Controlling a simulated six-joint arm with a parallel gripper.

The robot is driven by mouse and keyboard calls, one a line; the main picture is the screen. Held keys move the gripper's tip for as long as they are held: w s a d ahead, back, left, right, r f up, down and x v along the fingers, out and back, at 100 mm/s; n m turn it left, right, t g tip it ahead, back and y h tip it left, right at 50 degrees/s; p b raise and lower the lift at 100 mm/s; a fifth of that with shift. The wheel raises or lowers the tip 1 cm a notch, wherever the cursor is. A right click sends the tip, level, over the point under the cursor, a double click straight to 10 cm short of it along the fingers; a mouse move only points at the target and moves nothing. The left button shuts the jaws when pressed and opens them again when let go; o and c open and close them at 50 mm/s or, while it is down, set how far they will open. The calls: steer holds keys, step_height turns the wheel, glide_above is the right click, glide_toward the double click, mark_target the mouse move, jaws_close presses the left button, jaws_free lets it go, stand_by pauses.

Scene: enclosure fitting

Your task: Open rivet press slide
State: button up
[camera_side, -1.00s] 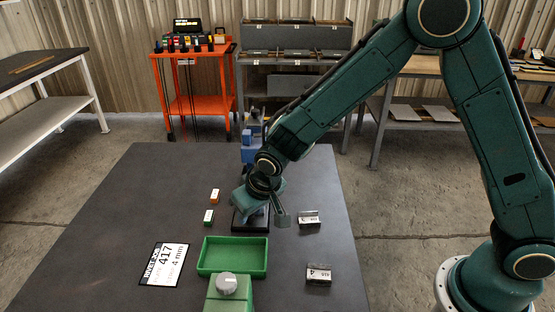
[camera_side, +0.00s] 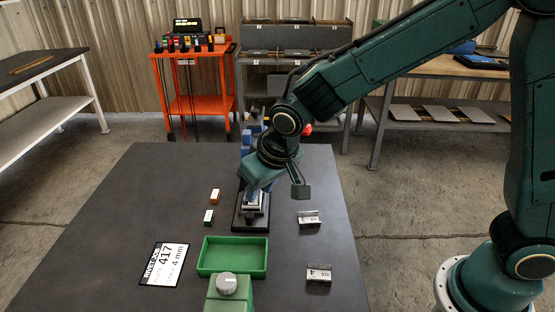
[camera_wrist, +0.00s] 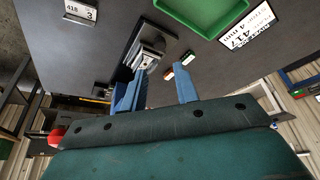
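The rivet press (camera_side: 246,137) is blue and stands at the back of the dark table, largely hidden behind my arm. Its black base (camera_side: 250,225) reaches forward, with a silver block that looks like the slide (camera_side: 254,208) on it. The base (camera_wrist: 134,40) and the silver block (camera_wrist: 150,52) also show in the wrist view. My gripper (camera_side: 257,192) is over the base, close to the silver block; I cannot tell whether it touches. In the wrist view my gripper's (camera_wrist: 160,72) blue fingers are apart, with nothing visible gripped between them.
A red ball (camera_side: 308,128) shows behind my arm. Two metal pieces (camera_side: 309,219) (camera_side: 318,274) lie right. A green tray (camera_side: 204,257), a dial box (camera_side: 226,300) and a card (camera_side: 165,264) are in front.

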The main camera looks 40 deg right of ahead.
steer(key=shift+v, duration=1.8)
steer(key=s+d+r, duration=0.8)
steer(key=d, duration=0.2)
steer(key=s+d, duration=0.3)
steer(key=s, duration=0.4)
steer(key=s+d+t, duration=0.1)
steer(key=s+d, duration=0.2)
steer(key=s, duration=0.4)
steer(key=shift+d+r, duration=0.4)
steer(key=shift+r, duration=0.1)
